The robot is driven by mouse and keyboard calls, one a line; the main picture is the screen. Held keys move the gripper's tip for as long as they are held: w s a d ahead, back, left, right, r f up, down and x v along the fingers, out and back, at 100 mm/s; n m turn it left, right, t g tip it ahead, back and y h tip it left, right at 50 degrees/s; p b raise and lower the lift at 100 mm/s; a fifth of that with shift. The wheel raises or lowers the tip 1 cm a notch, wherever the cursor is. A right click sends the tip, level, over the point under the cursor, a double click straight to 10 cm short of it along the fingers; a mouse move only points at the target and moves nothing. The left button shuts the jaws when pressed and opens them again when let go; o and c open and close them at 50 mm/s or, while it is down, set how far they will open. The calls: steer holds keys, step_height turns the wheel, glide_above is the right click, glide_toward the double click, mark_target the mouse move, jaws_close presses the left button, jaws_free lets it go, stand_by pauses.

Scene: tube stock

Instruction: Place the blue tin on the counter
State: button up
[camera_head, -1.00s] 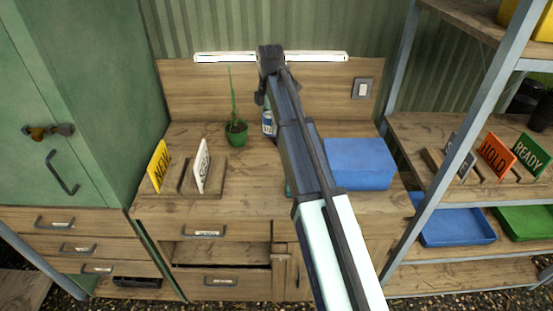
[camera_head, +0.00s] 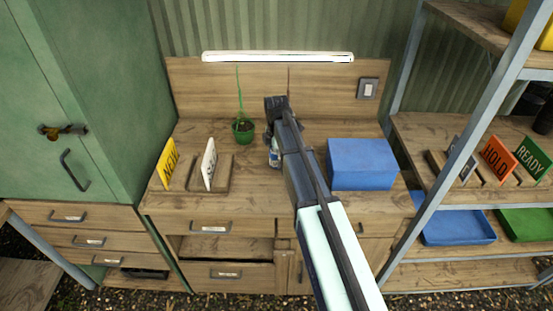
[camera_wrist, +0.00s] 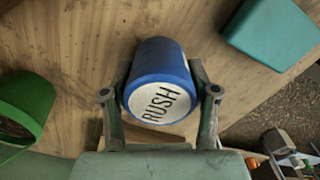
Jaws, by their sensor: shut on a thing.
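The blue tin (camera_wrist: 165,68) has a white label reading RUSH and sits between the two fingers of my gripper (camera_wrist: 160,95), which is shut on it. In the head view a small part of the tin (camera_head: 274,158) shows beside my arm, over the wooden counter (camera_head: 225,200); the arm hides most of it. The tin is right of the green plant pot (camera_head: 243,134) and left of the blue box (camera_head: 361,165). I cannot tell whether its bottom touches the counter.
Yellow and white signs (camera_head: 168,163) stand in wooden holders at the counter's left. A green cabinet (camera_head: 70,95) borders the left side. A shelf rack with a metal post (camera_head: 440,145) stands right. The counter front between signs and box is largely clear.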

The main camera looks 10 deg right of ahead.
steer(key=shift+f, duration=0.75)
steer(key=shift+f, duration=0.2)
steer(key=o, duration=1.3)
steer(key=shift+c, duration=0.2)
steer(key=shift+r, duration=0.1)
step_height(320, 180, up, 12)
steer(key=b, duration=0.2)
steer(key=shift+r+b, duration=0.1)
steer(key=shift+b, duration=0.3)
